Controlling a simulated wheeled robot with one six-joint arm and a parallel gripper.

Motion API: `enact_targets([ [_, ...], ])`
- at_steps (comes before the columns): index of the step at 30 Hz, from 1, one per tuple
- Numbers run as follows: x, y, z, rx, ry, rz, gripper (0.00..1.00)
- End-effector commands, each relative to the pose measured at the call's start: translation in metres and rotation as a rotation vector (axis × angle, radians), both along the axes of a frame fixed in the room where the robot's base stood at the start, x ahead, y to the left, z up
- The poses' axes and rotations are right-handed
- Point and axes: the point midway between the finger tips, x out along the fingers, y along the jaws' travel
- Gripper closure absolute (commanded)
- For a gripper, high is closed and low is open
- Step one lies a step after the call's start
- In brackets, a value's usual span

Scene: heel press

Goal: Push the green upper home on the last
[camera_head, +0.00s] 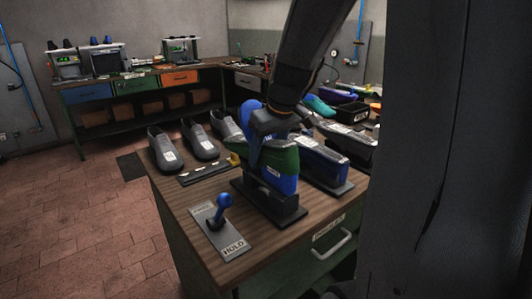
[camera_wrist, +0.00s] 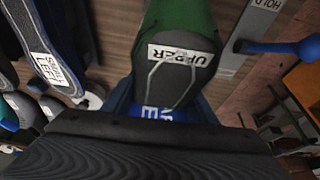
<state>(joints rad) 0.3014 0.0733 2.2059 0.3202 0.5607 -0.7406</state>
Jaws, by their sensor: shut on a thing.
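The green upper (camera_head: 278,156) sits over the blue last (camera_head: 279,182), which stands on a black base (camera_head: 270,205) near the bench's front. Blue of the last shows below the green. In the wrist view the upper (camera_wrist: 180,24) has a white UPPER label and a dark grey end, with a blue lettered part (camera_wrist: 152,113) just below it. My gripper (camera_head: 262,136) comes down from above and is shut on the upper. Its dark fingers lie along the upper's sides. Whether the upper is fully seated is hidden by the gripper.
A blue-handled lever (camera_head: 223,205) stands on a plate marked HOLD at the bench's front left. Grey shoes (camera_head: 164,150) stand behind it. The floor at left is clear.

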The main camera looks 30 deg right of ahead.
Motion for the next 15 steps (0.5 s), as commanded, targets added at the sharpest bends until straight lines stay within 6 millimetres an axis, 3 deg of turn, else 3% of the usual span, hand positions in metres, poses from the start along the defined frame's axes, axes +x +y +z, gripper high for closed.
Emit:
enact_targets([
  [5, -0.0028, 0.0006, -0.0071, 0.001, 0.012, 0.002, 1.00],
  [6, -0.0029, 0.0005, -0.0071, 0.001, 0.012, 0.002, 0.43],
  [9, -0.0025, 0.0004, -0.0059, 0.001, 0.010, 0.002, 0.26],
  [15, -0.0016, 0.0002, -0.0035, 0.001, 0.006, 0.001, 0.26],
])
